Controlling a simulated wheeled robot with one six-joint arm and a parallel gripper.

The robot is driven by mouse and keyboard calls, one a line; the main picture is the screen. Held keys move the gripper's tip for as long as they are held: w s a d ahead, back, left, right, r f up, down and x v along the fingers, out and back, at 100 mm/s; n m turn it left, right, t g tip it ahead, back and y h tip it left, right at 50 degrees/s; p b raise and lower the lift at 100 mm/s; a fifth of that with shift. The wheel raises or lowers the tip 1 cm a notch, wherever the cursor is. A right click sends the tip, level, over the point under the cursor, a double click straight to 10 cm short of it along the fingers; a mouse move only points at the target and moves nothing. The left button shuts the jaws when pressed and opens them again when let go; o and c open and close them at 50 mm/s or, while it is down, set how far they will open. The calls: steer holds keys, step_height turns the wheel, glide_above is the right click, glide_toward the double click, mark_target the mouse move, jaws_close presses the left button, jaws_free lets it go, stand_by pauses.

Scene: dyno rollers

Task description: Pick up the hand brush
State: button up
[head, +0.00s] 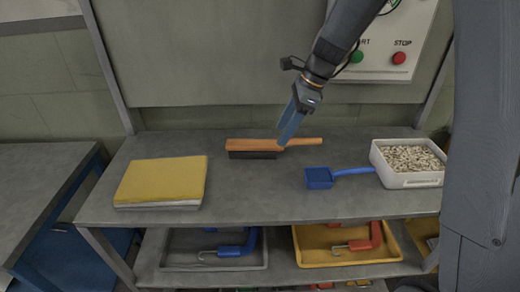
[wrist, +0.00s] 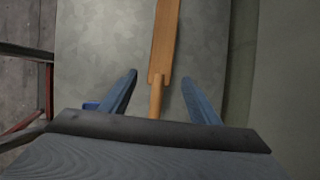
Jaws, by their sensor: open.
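The hand brush (head: 254,146) lies on the grey workbench near its back, with its wooden handle pointing right and dark bristles facing down and forward. In the wrist view the brush (wrist: 164,45) runs up the picture, its narrow handle reaching between my fingers. My gripper (head: 284,140) points down at the brush, over the spot where the block meets the handle. In the wrist view my gripper (wrist: 160,90) is open, with one blue finger on each side of the handle and a gap to both. I cannot tell how high the fingertips are above the bench.
A yellow book or folder (head: 162,181) lies at the bench's left. A blue scoop (head: 319,178) and a white tub of pale pieces (head: 413,181) are at the right. A control box (head: 385,50) with green and red buttons hangs behind. Trays (head: 340,263) with tools sit below.

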steer(key=p+x, duration=0.1)
steer(key=x, duration=0.5)
steer(key=shift+d, duration=0.1)
steer(key=shift+c, duration=0.4)
steer(key=c, duration=1.2)
step_height(320, 180, up, 10)
steer(key=shift+r+b, duration=0.1)
steer(key=shift+b, duration=0.35)
